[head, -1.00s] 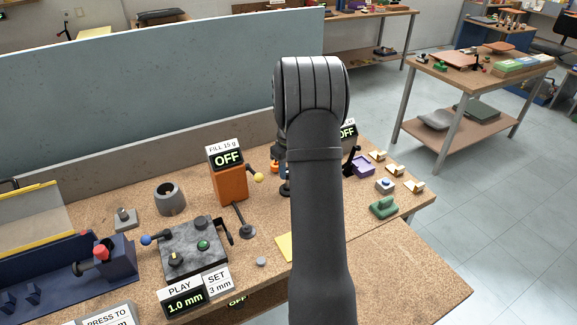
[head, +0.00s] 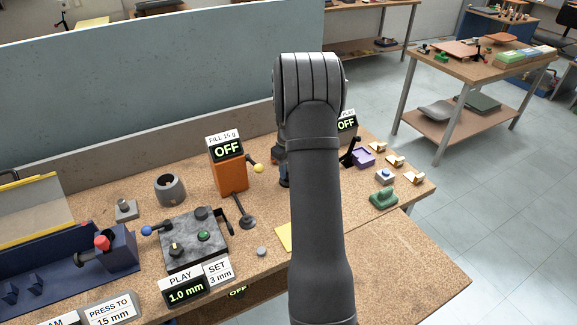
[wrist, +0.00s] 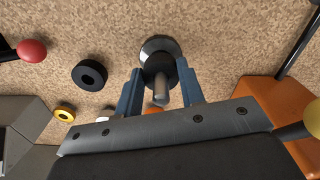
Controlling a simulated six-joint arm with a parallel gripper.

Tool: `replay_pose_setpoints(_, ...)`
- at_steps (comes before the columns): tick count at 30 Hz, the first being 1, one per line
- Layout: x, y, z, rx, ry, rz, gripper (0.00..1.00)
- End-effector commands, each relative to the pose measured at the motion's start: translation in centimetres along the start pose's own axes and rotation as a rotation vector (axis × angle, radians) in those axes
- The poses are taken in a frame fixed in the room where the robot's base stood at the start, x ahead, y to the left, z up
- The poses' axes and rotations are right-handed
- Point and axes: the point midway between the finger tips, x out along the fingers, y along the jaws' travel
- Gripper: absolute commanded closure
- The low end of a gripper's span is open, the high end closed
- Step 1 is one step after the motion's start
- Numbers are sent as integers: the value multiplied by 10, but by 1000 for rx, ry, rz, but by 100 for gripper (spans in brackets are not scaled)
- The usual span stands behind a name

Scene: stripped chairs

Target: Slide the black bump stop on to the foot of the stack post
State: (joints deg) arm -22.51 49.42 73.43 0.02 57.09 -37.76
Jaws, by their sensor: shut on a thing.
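My gripper (wrist: 160,88) shows in the wrist view with its two blue fingers shut on a dark piece, which looks like the black bump stop (wrist: 157,64). The bump stop appears to sit around the stack post (wrist: 161,95), whose grey end stands up between the fingers toward the camera. A round shiny base (wrist: 156,44) lies behind the bump stop. I cannot tell how much gap there is between the bump stop and this base.
A loose black ring (wrist: 90,74) and a yellow ring (wrist: 64,113) lie on the bench left in the wrist view. A red ball lever (wrist: 32,51) is beyond. An orange box (head: 231,177) with a yellow knob (head: 258,169) stands close beside the gripper.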

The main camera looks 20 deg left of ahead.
Motion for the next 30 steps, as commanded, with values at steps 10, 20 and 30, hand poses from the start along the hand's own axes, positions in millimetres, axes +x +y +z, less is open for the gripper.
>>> replay_pose_setpoints(10, 2, 0, 0, 0, 0, 0, 39)
replay_pose_setpoints(20, -15, 0, 0, 0, 1, 1, 39)
replay_pose_setpoints(30, -95, 1, -1, 0, 4, 3, 39)
